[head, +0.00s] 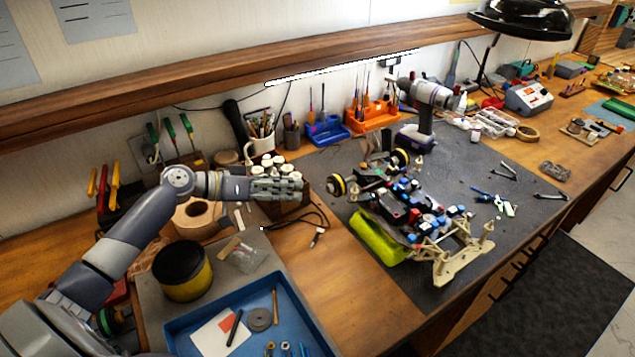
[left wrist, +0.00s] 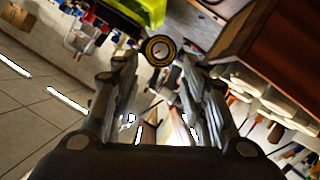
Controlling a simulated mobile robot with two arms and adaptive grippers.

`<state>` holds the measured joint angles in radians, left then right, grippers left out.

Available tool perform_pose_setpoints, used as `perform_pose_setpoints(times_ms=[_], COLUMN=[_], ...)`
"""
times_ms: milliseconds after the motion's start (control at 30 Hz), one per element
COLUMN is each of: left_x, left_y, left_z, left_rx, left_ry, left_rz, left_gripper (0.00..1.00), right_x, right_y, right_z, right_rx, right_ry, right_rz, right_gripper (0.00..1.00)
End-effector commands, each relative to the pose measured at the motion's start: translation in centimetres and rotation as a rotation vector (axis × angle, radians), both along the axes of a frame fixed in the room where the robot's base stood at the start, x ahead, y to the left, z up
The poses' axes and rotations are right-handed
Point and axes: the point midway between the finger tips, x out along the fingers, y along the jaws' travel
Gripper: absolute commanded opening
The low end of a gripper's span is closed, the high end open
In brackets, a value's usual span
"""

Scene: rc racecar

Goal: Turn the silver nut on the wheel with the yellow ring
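The RC car (head: 400,205) is on the dark mat, with its wheels off the mat. Its near-left wheel with the yellow ring (head: 337,185) faces my left gripper (head: 300,187). In the left wrist view this wheel (left wrist: 158,50) shows just beyond and between the fingertips, with a small pale centre; the silver nut is too small to make out clearly. My left gripper (left wrist: 155,75) is open and empty, a short gap from the wheel. Another wheel with a yellow ring (head: 401,158) is on the car's far side. My right gripper is not in view.
A wooden block with white-capped bottles (head: 290,205) stands close behind my left gripper. A lime-green body shell (head: 378,238) lies beside the car. A blue tray (head: 185,330) and a yellow-black tin (head: 182,272) are in front. A drill (head: 425,105) stands behind the car.

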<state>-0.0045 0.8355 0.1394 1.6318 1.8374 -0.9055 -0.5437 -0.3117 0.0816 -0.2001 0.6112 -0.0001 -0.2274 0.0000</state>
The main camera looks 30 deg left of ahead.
Motion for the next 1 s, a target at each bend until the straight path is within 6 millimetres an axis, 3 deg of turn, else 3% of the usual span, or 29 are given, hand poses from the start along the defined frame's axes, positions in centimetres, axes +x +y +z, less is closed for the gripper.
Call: perform_pose_setpoints(times_ms=[167,433,600,867,900,1000], left_x=[2.4,5.3,6.1,6.2,6.2,6.1], left_y=[-2.1,-4.7,-5.4,-5.5,-5.5,-5.5], left_z=[-0.5,-2.1,-2.7,-2.9,-2.9,-2.9], left_rx=[-0.003,-0.001,0.001,0.002,0.002,0.001], left_ry=[-0.002,-0.002,-0.001,-0.001,-0.001,0.000], left_rz=[0.001,0.001,0.001,0.000,0.000,0.000], left_gripper=[0.40,0.40,0.40,0.40,0.38,0.15], right_x=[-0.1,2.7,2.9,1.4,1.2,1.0], right_y=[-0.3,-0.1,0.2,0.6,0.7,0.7], right_z=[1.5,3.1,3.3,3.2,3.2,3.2], right_rx=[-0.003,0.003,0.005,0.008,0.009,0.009], right_ry=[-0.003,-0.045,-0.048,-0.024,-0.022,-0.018], right_rz=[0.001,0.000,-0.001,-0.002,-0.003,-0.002], right_gripper=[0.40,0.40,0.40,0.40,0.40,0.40])
